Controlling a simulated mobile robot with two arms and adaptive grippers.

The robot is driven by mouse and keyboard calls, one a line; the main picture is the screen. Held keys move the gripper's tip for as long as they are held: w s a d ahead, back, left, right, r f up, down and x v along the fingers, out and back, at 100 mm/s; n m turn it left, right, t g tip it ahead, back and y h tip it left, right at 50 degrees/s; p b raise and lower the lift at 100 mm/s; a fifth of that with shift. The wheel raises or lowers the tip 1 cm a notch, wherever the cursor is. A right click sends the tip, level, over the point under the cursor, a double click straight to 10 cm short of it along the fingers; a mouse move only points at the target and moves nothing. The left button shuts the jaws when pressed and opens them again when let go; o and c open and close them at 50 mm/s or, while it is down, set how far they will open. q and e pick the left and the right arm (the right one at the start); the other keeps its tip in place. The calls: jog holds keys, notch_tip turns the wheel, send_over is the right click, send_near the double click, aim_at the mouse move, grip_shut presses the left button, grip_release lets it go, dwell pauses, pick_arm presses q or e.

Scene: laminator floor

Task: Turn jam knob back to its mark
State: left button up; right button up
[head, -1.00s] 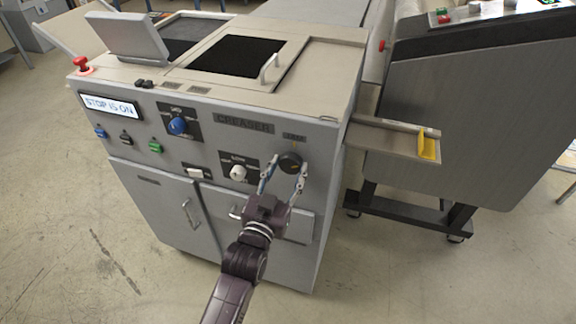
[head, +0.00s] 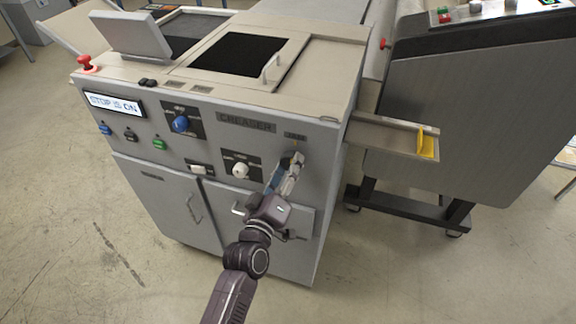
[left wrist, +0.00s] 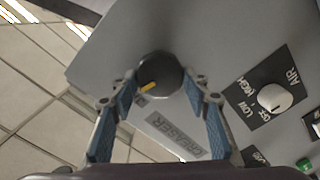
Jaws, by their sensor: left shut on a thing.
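The jam knob (left wrist: 160,72) is black and round with a yellow pointer line, on the grey front panel of the creaser. In the left wrist view the pointer lies toward the lower left of the knob. In the head view only a dark edge of the knob shows past my fingers. My left gripper (head: 287,172) is shut on the knob; in the left wrist view (left wrist: 160,82) its blue-padded fingers sit on either side of it. My right gripper is in neither view.
A white knob (head: 240,170) and a blue knob (head: 181,124) are left of my gripper. A lit display (head: 114,104) reads "STOP IS ON" or similar. A red stop button (head: 86,62) is on top. A tray with a yellow piece (head: 427,143) juts out right.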

pick_arm(q)
jog(key=shift+f+n, duration=0.1)
jog(key=shift+n, duration=1)
jog(key=o, duration=1.2)
jog(key=shift+c, duration=0.2)
jog(key=v, duration=1.2)
